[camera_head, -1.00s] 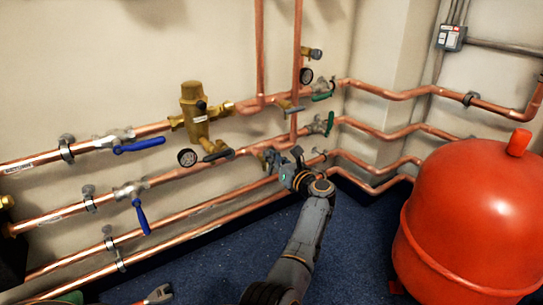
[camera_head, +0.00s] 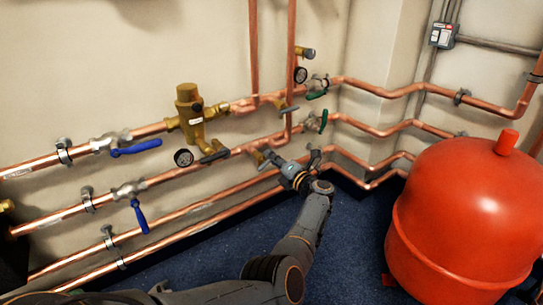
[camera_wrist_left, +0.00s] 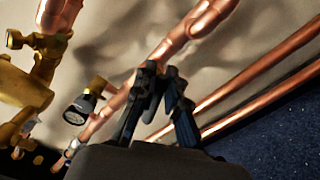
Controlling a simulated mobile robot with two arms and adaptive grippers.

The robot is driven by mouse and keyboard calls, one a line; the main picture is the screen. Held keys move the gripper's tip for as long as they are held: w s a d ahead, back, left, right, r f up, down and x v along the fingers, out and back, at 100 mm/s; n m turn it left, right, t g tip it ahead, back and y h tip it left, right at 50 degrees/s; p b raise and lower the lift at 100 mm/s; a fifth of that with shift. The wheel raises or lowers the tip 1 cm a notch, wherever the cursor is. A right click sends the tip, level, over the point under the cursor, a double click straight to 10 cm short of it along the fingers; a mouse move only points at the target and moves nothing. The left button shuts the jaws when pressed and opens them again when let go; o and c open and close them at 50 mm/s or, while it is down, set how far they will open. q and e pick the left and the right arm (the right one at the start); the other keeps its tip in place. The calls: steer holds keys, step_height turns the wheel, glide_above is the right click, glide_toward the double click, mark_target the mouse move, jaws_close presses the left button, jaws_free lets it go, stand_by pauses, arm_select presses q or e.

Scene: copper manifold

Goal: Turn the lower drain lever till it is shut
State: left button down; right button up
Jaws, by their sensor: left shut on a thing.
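My right gripper is not in view.
A blue-handled valve (camera_head: 138,212) and green-handled valves (camera_head: 322,121) sit on nearby pipes. A red tank (camera_head: 465,215) stands right of my arm. Blue floor (camera_head: 345,235) lies free between them.

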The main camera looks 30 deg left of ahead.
arm_select(q)
steer(key=m, duration=0.2)
steer(key=f+m, duration=0.1)
steer(key=m, duration=0.2)
steer(key=shift+w, duration=0.15)
steer(key=shift+f+m, duration=0.15)
steer(key=shift+m, duration=0.25)
steer(key=c, duration=1.4)
jaws_free()
step_height(320, 180, up, 10)
